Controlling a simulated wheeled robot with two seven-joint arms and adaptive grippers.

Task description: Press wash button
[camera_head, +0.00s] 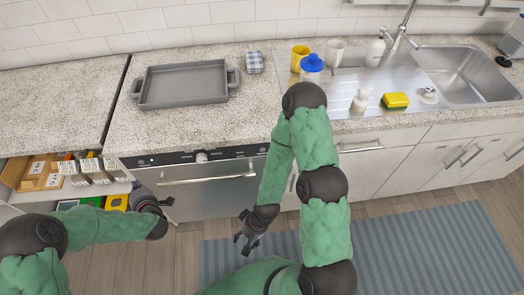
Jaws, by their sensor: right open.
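The dishwasher (210,190) is built in under the counter, with its steel door shut. Its dark control strip (230,154) runs along the top edge, with a small green light at the left and a pale knob-like part (202,157) in the middle. The wash button itself is too small to make out. My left gripper (167,203) is at the dishwasher's left edge, beside the open drawer; its jaws are unclear. My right gripper (241,245) is open and empty, pointing down over the floor in front of the dishwasher, apart from it.
The drawer (75,183) at the left stands open with boxes and packets inside. Cups, bottles and a yellow sponge (395,100) stand by the sink (462,75). A striped mat (420,245) covers the floor.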

